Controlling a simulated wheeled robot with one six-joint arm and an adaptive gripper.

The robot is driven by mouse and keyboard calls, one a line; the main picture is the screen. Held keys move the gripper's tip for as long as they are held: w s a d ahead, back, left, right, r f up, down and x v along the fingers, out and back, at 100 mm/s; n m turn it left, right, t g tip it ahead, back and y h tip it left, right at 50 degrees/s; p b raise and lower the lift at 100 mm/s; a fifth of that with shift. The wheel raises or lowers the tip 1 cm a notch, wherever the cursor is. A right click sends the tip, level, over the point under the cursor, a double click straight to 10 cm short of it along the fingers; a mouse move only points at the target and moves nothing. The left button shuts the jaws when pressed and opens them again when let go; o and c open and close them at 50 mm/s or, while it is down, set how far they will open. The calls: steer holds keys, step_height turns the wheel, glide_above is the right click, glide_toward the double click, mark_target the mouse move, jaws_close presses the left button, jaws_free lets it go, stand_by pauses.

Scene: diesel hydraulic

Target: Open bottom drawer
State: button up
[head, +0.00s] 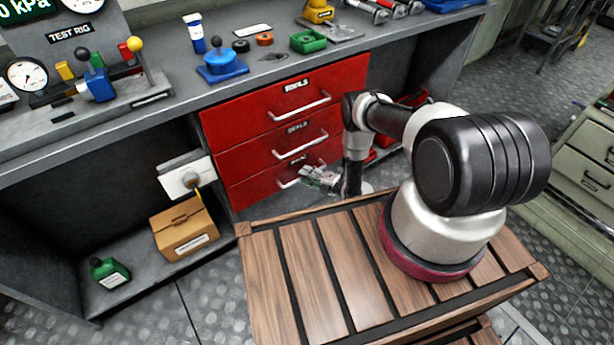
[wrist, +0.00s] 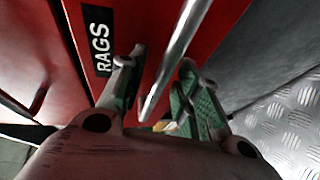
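The red bottom drawer (head: 250,190) is the lowest of three under the workbench and looks flush with the drawers above it. In the wrist view its front (wrist: 140,25) carries a RAGS label (wrist: 101,36). Its metal bar handle (wrist: 177,55) runs between the two green-padded fingers of my gripper (wrist: 162,85). The fingers stand apart, one on each side of the bar, with gaps visible. In the head view my gripper (head: 320,178) is at the right part of the bottom handle (head: 288,183), which it partly covers.
The middle drawer (head: 245,160) and top drawer (head: 240,118) are shut above. A slatted wooden surface (head: 310,270) lies in front of the drawers. A cardboard box (head: 183,228) and green can (head: 109,272) sit on the lower shelf at left. Checker-plate floor (head: 215,300) is clear at lower left.

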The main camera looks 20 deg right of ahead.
steer(key=shift+w+a, duration=0.15)
jaws_close()
stand_by(0.4)
